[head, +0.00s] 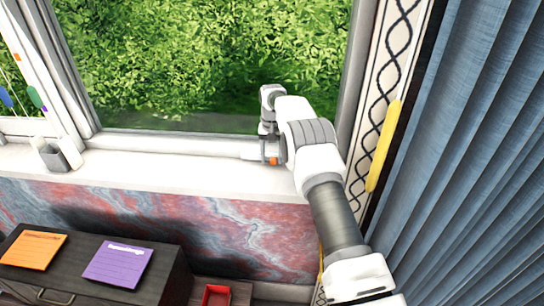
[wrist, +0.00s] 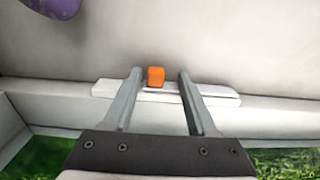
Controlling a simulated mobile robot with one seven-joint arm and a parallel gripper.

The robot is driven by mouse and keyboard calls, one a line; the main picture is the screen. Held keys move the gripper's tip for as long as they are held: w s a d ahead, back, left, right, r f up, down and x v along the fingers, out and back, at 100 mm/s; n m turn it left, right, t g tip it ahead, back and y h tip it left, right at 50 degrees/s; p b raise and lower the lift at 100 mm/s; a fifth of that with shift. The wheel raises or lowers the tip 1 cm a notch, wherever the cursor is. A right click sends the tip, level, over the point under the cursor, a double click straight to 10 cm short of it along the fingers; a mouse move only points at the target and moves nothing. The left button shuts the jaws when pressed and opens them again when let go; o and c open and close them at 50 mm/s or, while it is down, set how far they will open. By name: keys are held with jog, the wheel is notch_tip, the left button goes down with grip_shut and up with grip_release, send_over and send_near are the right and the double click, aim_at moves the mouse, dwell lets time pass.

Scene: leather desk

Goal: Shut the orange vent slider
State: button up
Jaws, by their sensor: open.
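The orange vent slider (wrist: 156,77) is a small block on a white vent strip (wrist: 217,97) along the bottom of the window frame. In the wrist view it stands between the two fingers of my gripper (wrist: 160,73), closer to the left finger. I cannot tell whether that finger touches it. The jaws are apart and hold nothing. More of the strip shows to the right of the slider than to its left. In the head view the slider (head: 272,161) shows just below my gripper (head: 268,152), whose fingers are mostly hidden there.
The white sill (head: 170,172) runs below the window, with a small grey-white holder (head: 55,154) at its left. A blue curtain (head: 480,160) hangs at the right, beside a yellow bar (head: 384,146). Orange (head: 33,249) and purple (head: 118,263) notes lie on a dark cabinet below.

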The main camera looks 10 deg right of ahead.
notch_tip(320, 180, up, 18)
jog(key=p, duration=0.3)
jog(key=shift+f, duration=0.25)
jog(key=shift+r, duration=0.1)
jog(key=s+d+r+t, duration=0.1)
jog(key=s+d+r, duration=0.1)
jog(key=s+r, duration=0.55)
jog(key=s+d+r+t, duration=0.1)
jog(key=s+r, duration=0.3)
jog(key=r, duration=0.6)
jog(key=s+d+r+n+t, duration=0.15)
jog(key=s+r, duration=0.25)
jog(key=s, duration=1)
jog(key=s+f+t, duration=0.1)
jog(key=s+f, duration=0.3)
jog(key=s, duration=0.6)
jog(key=s+d+f+t, duration=0.1)
jog(key=s+f, duration=0.3)
jog(key=s, duration=0.6)
jog(key=shift+d+f+n, duration=0.25)
jog(key=shift+f+n, duration=0.1)
jog(key=shift+f, duration=0.05)
